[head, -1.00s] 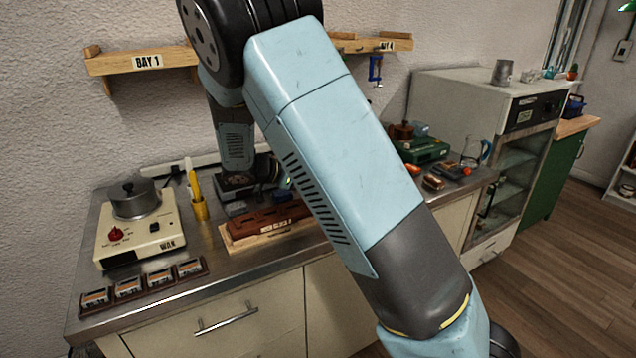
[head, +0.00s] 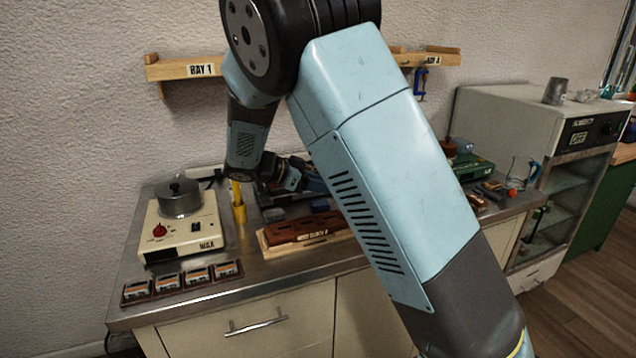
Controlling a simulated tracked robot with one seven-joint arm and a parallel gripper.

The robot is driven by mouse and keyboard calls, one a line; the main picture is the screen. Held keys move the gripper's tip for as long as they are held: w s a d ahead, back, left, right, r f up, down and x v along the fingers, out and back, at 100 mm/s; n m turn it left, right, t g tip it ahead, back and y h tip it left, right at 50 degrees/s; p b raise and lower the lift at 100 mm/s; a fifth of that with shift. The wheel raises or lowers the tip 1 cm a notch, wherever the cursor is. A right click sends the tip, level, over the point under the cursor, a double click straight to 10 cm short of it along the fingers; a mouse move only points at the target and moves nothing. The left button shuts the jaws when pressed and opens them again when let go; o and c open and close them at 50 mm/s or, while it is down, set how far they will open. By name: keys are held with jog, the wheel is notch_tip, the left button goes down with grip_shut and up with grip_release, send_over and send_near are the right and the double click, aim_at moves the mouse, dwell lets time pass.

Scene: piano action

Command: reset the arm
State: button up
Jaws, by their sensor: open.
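My arm crosses the middle of the head view, from the upper centre down to the lower right. My gripper (head: 308,181) is open and shows only partly there, low over the bench near the yellow tool cup. My own large blue arm link hides much of it. I see nothing held, but the fingertips are not clear.
A wax heater (head: 165,236) with a metal pot (head: 179,198) stands at left. A shelf (head: 172,70) is above; a glass-door cabinet (head: 575,185) stands right.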

jog(key=s+d+r+n+g+y, duration=0.1)
jog(key=s+d+r+n+y, duration=0.25)
jog(key=s+d, duration=0.35)
jog(key=s+d+r+n+g+y, duration=0.2)
jog(key=s+d+r+y, duration=0.25)
jog(key=d, duration=0.35)
jog(key=s+d+r+n+t+y, duration=0.2)
jog(key=s+n, duration=0.2)
jog(key=s, duration=0.6)
jog(key=s+d+r+n+t+y, duration=0.2)
jog(key=s+n, duration=0.3)
jog(key=s, duration=0.5)
jog(key=shift+r+t, duration=0.4)
jog(key=shift+r, duration=0.35)
jog(key=shift+s, duration=0.1)
